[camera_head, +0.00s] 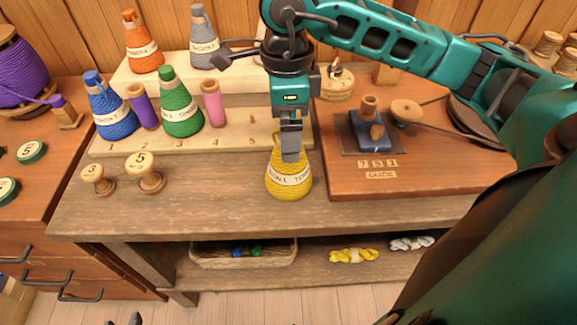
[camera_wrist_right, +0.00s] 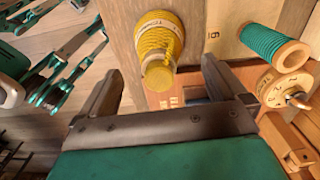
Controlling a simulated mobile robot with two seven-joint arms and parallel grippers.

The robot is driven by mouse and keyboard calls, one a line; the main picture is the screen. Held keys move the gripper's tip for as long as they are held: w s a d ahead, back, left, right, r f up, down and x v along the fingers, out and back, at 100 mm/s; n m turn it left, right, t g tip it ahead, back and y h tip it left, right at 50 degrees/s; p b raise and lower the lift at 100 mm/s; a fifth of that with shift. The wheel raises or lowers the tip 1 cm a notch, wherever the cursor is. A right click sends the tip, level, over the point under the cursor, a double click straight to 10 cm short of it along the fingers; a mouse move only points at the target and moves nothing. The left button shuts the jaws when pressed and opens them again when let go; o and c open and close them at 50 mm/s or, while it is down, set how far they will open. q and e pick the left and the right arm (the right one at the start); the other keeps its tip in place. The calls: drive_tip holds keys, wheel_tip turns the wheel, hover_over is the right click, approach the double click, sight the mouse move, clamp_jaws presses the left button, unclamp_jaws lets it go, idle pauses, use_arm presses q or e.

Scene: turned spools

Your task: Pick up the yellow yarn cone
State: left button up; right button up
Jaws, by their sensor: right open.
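The yellow yarn cone (camera_head: 288,181) stands upright on the wooden bench, in front of the numbered rack, with a pale paper band around it. My right gripper (camera_head: 291,155) is above and partly in front of its top, hiding some of it. In the right wrist view the cone (camera_wrist_right: 158,42) shows with its narrow tip toward me, beyond the gap between the open, empty fingers (camera_wrist_right: 162,78). No finger visibly touches it. Two dark tips at the bottom edge of the head view may be my left gripper (camera_head: 123,320); its state is unclear.
The numbered rack (camera_head: 240,143) holds blue (camera_head: 112,110) and green (camera_head: 179,108) cones, with purple and pink spools. Orange and grey cones stand on the step behind. Two wooden knobs stand at left front. A reddish board (camera_head: 420,178) with a blue device lies to the right.

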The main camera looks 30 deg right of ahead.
wheel_tip(320, 180, down, 5)
drive_tip(key=shift+s+d+f, duration=0.1)
drive_tip(key=shift+c, duration=0.4)
clamp_jaws()
idle(0.7)
